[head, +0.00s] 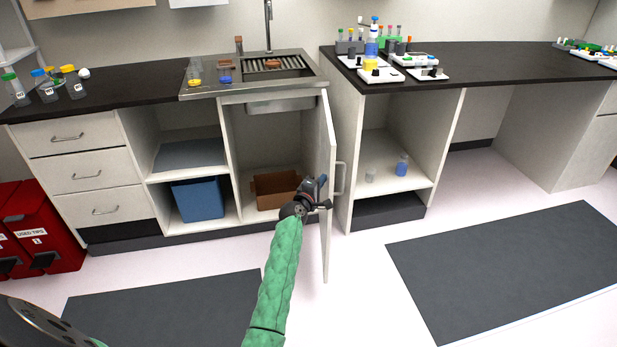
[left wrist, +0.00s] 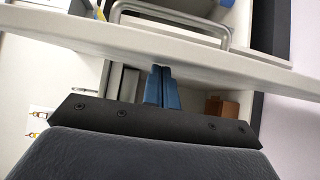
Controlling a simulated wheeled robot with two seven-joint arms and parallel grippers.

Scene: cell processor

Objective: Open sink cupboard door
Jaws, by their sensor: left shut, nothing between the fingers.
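The sink cupboard door (head: 327,235) stands wide open, swung out toward me under the sink (head: 275,65). Its handle (head: 340,178) is on the door's right-hand face in the head view. My left gripper (head: 322,182) is at the door's inner side, near its free part, with its fingers shut and empty. In the left wrist view the blue fingers (left wrist: 161,86) are together, with their tips at the pale door (left wrist: 200,58); I cannot tell whether they touch. The handle (left wrist: 170,14) shows beyond the door there. My right gripper is not in view.
Inside the open cupboard is a brown box (head: 268,190). A blue bin (head: 198,199) stands in the shelf bay to the left. An open bay with small beakers (head: 402,166) is to the right. Dark mats (head: 510,265) lie on the floor; red bins (head: 35,235) stand far left.

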